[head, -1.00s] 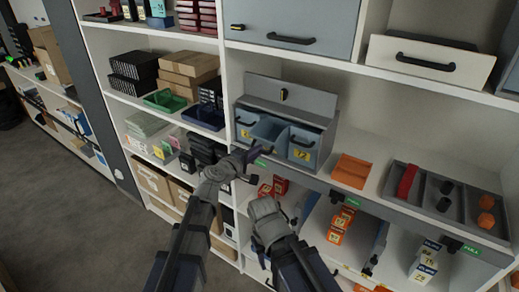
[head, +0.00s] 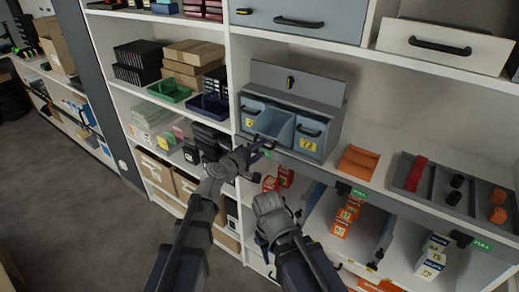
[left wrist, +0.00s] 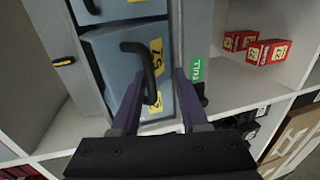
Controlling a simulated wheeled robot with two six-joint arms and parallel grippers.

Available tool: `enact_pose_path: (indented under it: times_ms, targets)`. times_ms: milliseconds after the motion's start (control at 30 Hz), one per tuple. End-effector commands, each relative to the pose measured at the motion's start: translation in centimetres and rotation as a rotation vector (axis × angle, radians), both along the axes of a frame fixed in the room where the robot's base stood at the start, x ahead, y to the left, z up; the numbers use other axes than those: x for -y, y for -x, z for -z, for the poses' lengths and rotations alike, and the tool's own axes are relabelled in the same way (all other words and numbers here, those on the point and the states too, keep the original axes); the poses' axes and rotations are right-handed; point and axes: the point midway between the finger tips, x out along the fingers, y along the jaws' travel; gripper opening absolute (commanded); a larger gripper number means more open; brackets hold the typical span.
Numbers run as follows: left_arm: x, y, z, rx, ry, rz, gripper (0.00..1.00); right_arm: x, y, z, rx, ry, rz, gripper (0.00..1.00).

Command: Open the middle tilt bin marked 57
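A grey-blue tilt-bin unit (head: 298,84) stands on the middle shelf. My left gripper (head: 258,152) is just in front of this bin. In the left wrist view its fingers (left wrist: 158,80) are apart, with the handle between them and no clear grip. The right bin (head: 309,137) looks closed, its label reading about 72. My right gripper (head: 268,240) hangs lower, its fingers unclear.
An orange tray (head: 357,161) and a grey divided tray (head: 425,192) stand right of the unit. Red boxes (left wrist: 267,52) sit on the shelf below. Green and dark blue trays (head: 208,106) stand left. A shelf edge with FULL tags (head: 358,192) runs beneath the bins.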

Motion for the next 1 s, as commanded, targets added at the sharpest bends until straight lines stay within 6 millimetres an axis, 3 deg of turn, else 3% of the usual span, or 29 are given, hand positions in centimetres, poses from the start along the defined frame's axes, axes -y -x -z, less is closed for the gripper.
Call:
enact_pose_path:
  times_ms: [333,800,1000]
  targets:
    - [-0.4,0.5,-0.3,0.001,0.002,-0.003,0.44,0.0,0.0,-0.3,0.0,0.0,0.0,0.5]
    - [-4.2,5.8,-1.7,0.0,0.002,-0.002,0.44,0.0,0.0,-1.7,0.0,0.0,-0.001,0.5]
    - [-4.6,6.1,-1.7,0.0,0.001,-0.001,0.44,0.0,0.0,-1.7,0.0,0.0,-0.001,0.5]
